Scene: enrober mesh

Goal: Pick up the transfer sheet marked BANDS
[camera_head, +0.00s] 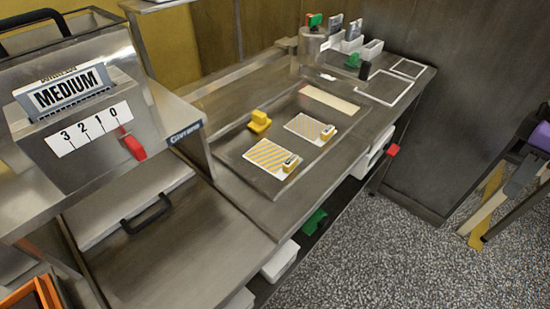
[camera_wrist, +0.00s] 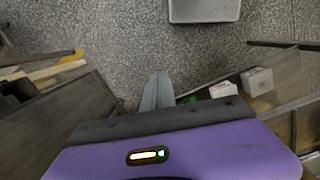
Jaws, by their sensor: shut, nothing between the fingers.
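A plain cream strip (camera_head: 328,101) lies farther back. The small labels are too small to read, so I cannot tell which says BANDS. My gripper (camera_head: 513,188) is at the far right, over the floor and well away from the sheets. In the wrist view, its fingers (camera_wrist: 157,88) are together and empty.
A yellow knob-like piece (camera_head: 259,121) stands left of the sheets. A steel machine marked MEDIUM (camera_head: 72,97) stands at the left. White bins (camera_head: 352,43) and outlined rectangles (camera_head: 384,88) are at the counter's back. The speckled floor (camera_head: 360,245) in front is open.

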